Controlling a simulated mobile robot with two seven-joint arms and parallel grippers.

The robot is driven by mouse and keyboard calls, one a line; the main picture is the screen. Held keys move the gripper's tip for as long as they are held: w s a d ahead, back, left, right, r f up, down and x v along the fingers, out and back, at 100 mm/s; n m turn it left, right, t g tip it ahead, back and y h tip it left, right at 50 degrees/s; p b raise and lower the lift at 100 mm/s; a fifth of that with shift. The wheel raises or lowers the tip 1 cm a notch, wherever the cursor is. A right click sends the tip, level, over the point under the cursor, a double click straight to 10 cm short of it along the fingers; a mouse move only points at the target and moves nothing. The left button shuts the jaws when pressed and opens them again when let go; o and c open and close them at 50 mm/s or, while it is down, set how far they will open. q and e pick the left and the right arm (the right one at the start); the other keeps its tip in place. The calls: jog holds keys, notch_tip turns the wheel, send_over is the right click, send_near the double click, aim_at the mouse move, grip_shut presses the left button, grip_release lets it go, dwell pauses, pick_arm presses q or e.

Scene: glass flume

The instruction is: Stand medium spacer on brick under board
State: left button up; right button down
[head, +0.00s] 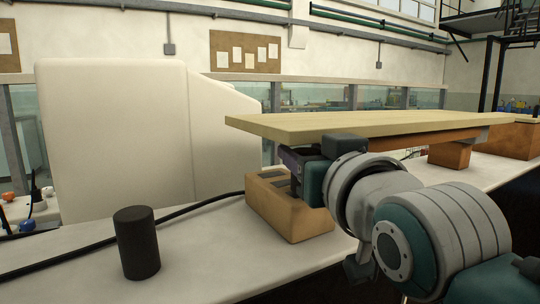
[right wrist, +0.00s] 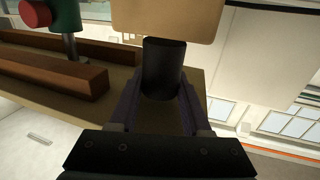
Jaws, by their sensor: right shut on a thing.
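The pale wooden board (head: 370,121) spans the bench, and its underside shows in the right wrist view (right wrist: 118,82). A tan brick (head: 293,215) with dark slots on top sits below the board's near left end. It also shows at the top of the right wrist view (right wrist: 168,18). My right gripper (head: 298,160) is between board and brick, shut on a dark cylinder, the medium spacer (right wrist: 163,70). The spacer's end is close to the brick; I cannot tell whether they touch. In the head view the arm and fingers mostly hide it. My left gripper is out of view.
A black cylinder (head: 137,243) stands on the white bench (head: 200,270) at the left front. A dark cable (head: 75,257) runs behind it to the brick. Another brick (head: 450,155) stands under the board farther right. A large white block (head: 115,135) stands behind.

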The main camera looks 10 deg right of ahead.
jog(key=shift+f, duration=0.35)
dwell(0.5)
jog(key=shift+c, duration=1.4)
grip_release()
